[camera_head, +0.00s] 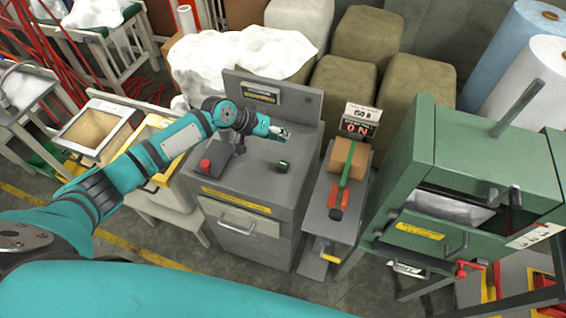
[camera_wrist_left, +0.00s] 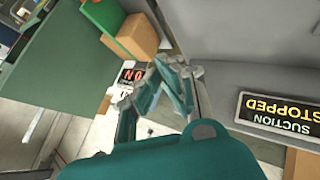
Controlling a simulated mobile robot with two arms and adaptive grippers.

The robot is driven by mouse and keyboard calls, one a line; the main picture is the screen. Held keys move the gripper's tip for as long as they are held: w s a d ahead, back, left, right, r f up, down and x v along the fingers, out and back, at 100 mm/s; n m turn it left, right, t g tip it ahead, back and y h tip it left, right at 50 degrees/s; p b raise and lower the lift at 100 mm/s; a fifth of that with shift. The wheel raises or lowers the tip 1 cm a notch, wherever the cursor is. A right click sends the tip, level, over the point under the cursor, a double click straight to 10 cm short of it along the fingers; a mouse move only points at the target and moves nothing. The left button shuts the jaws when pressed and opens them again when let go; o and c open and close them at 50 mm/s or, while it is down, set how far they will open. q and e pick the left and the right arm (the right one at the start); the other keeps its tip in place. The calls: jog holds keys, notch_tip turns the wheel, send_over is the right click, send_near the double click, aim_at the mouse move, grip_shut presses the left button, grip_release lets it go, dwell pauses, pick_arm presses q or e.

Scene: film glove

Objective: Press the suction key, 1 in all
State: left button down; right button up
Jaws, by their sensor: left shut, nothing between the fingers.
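A grey suction cabinet (camera_head: 232,185) stands in the middle of the head view. A green key (camera_head: 283,167) and a red key (camera_head: 205,166) sit on its top, the red one at the left. I cannot read a label on either. My left gripper (camera_head: 281,132) is shut and empty above the cabinet top, behind the green key and apart from it in the picture. The gripper (camera_wrist_left: 152,88) also shows in the left wrist view. The sign (camera_wrist_left: 276,113) there reads "SUCTION STOPPED", upside down. The keys are not visible in that view. My right gripper is not in view.
The cabinet's raised back panel (camera_head: 301,104) stands behind the gripper. Pale and brown bulky sacks (camera_head: 366,38) fill the back.

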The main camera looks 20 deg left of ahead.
aim_at(282, 162)
pick_arm(q)
notch_tip(282, 162, down, 8)
jog(key=b, duration=0.7)
jog(key=shift+d+f, duration=0.1)
jog(key=shift+f, duration=0.05)
jog(key=shift+f+b, duration=0.25)
jog(key=shift+b, duration=0.05)
dwell(0.6)
jog(key=shift+f, duration=0.1)
jog(key=shift+f, duration=0.3)
